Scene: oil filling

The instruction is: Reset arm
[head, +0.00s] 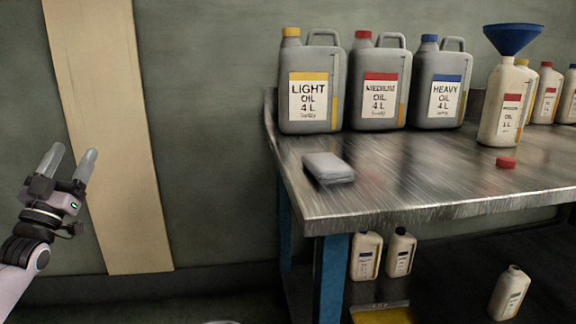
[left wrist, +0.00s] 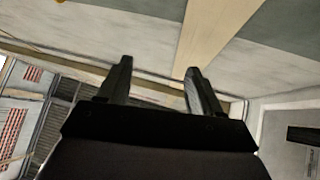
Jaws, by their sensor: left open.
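My left gripper (head: 72,162) is raised at the left of the head view, in front of a pale vertical board on the wall. Its two fingers point up and stand apart, with nothing between them. In the left wrist view the open fingers (left wrist: 157,82) also show, empty, with wall and floor beyond. The gripper is well to the left of the metal table (head: 400,190) and touches nothing. My right gripper is in neither view.
On the table stand grey oil cans with a yellow cap (head: 312,85), a red cap (head: 379,85) and a blue cap (head: 440,85). A blue funnel (head: 512,38) sits on a cream bottle (head: 507,105). A grey cloth-like block (head: 328,167) and red cap (head: 505,162) lie nearby. Bottles stand below.

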